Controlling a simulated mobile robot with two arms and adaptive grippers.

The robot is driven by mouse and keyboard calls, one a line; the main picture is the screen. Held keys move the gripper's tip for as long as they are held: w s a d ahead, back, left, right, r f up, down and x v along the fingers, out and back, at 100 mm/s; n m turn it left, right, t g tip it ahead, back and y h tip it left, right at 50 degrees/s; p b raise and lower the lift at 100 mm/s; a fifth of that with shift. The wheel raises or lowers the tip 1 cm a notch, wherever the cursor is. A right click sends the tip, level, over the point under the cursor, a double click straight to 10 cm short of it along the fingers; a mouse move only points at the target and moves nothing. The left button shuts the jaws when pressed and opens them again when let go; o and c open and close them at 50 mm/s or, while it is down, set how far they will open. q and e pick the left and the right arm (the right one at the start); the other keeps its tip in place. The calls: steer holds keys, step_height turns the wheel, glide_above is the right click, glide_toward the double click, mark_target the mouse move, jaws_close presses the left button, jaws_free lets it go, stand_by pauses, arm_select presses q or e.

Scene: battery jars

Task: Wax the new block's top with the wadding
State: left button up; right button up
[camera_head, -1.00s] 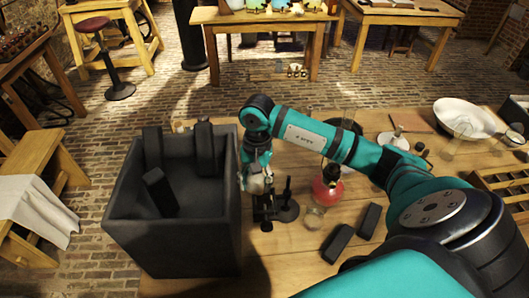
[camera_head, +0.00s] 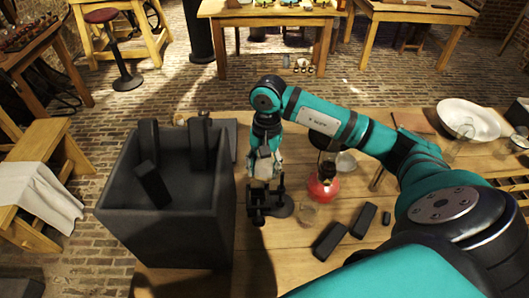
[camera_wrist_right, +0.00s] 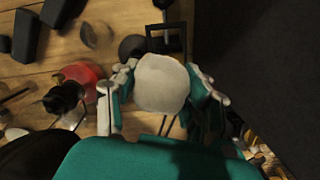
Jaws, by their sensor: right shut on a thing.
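My right gripper (camera_head: 264,172) is shut on a pale, rounded wad of wadding (camera_wrist_right: 160,83). In the head view it hangs just beyond a small black stand with a clamp (camera_head: 258,205), apart from it as far as I can tell. In the right wrist view the wad sits between both fingers, with a dark frame (camera_wrist_right: 167,40) behind it. Two black blocks (camera_head: 330,240) (camera_head: 363,220) lie on the wooden table (camera_head: 300,265). I cannot tell which block is the new one. My left gripper is not in view.
A large dark open box (camera_head: 185,235) with several black blocks stands left of the gripper. A red flask-like lamp (camera_head: 322,186) and a small glass jar (camera_head: 307,216) stand to its right. A white basin (camera_head: 468,118) is farther right. The table's front middle is clear.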

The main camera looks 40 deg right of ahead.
mark_target(264, 161)
steer(key=shift+r, duration=0.6)
steer(key=shift+d+r+p, duration=0.1)
steer(key=shift+r+p, duration=0.45)
steer(key=shift+r, duration=0.9)
steer(key=shift+p, duration=0.3)
